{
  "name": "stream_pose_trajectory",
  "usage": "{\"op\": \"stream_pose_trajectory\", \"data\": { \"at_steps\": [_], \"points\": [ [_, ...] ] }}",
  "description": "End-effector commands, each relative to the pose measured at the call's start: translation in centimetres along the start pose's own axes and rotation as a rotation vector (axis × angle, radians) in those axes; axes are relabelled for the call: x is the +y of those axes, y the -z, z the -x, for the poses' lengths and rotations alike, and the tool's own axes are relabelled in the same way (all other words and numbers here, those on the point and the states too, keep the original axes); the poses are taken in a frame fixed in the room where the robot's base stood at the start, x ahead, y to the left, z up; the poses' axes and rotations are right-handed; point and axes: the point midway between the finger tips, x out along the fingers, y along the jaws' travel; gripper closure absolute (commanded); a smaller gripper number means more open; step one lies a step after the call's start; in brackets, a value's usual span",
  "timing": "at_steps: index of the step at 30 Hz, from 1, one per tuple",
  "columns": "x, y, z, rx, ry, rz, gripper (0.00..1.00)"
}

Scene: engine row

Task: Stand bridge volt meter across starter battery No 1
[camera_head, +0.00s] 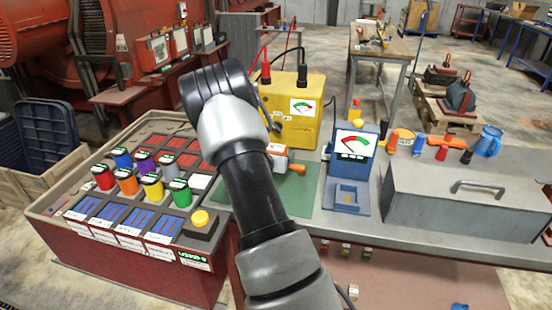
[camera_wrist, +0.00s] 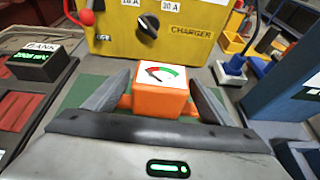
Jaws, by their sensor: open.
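An orange block with a white dial face, which looks like the bridge volt meter (camera_wrist: 160,96), stands on a green mat (camera_wrist: 77,93) in the wrist view. My gripper (camera_wrist: 158,90) is open, one finger on each side of the block; I cannot tell whether they touch it. In the head view the meter (camera_head: 297,168) shows partly behind my arm, and my gripper is hidden. A red-sided bank (camera_head: 130,262) at left holds several coloured round-topped cylinders (camera_head: 127,182) and blue panels. I cannot read which part is starter battery No 1.
A yellow charger (camera_head: 297,110) with red and black leads stands just behind the meter. A blue gauge stand (camera_head: 349,165) and a grey lidded box (camera_head: 465,205) stand to the right on the bench. A black box with a yellow button (camera_head: 203,222) sits on the bank's near right corner.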

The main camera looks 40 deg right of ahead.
Motion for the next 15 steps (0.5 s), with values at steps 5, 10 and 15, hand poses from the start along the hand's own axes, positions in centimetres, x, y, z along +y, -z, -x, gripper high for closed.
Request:
{"op": "stream_pose_trajectory", "data": {
  "at_steps": [5, 10, 15],
  "points": [
    [0.02, 0.01, 0.04, 0.000, 0.000, 0.000, 0.34],
    [0.03, 0.01, 0.06, 0.000, 0.000, 0.000, 0.62],
    [0.04, -0.12, 0.06, -0.003, 0.000, 0.000, 0.77]
  ]
}}
